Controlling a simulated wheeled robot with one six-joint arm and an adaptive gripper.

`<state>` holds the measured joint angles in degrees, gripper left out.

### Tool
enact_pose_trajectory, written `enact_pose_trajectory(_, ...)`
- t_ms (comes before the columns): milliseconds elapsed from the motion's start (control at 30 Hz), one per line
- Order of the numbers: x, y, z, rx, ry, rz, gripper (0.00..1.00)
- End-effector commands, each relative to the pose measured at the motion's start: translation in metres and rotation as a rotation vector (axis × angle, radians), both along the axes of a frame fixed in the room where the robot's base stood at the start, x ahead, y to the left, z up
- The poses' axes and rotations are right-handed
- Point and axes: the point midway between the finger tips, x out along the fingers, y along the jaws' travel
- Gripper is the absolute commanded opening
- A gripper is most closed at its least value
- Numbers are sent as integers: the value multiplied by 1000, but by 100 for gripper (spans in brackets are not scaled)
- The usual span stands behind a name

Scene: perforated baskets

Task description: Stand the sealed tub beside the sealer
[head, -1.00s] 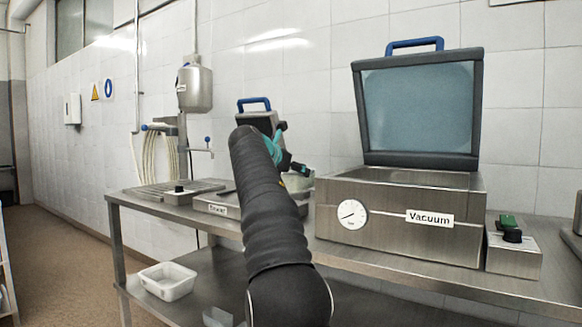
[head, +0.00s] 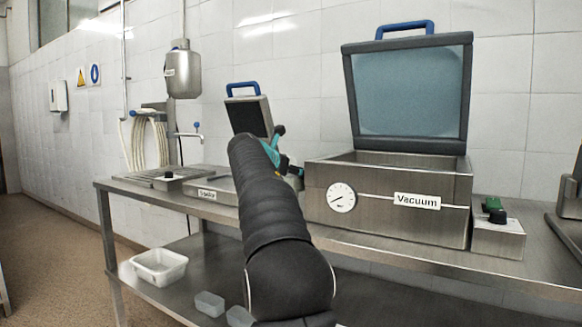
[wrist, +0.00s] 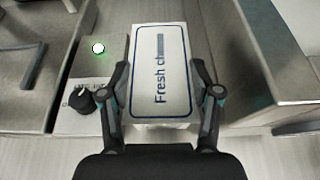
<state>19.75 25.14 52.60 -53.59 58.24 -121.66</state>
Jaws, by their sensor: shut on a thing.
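The tub (wrist: 160,62) fills the middle of the wrist view, with a white top, blue border and partly readable words "Fresh ch...". My gripper (wrist: 160,85) is shut on its two long sides. In the head view my gripper (head: 284,165) is mostly hidden behind my arm, and only a sliver of the tub shows. The sealer (head: 205,194) is on the steel table left of my arm, its lid (head: 248,113) raised. The tub is between the sealer and the vacuum machine; whether it touches the table is unclear.
The vacuum machine (head: 380,215) stands open to the right of my gripper and close to it in the wrist view. A box with a green light and black knob (wrist: 104,95) is just left of the tub. White containers (head: 160,267) are on the lower shelf.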

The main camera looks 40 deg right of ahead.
Motion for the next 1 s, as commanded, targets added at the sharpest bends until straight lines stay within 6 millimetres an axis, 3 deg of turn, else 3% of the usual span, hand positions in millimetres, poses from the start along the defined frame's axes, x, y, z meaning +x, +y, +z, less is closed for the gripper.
enact_pose_trajectory(100,0,0,-17,-2,1,1,11)
enact_pose_trajectory(500,0,0,-52,-1,0,0,11)
enact_pose_trajectory(1000,0,0,-63,-1,-1,1,11)
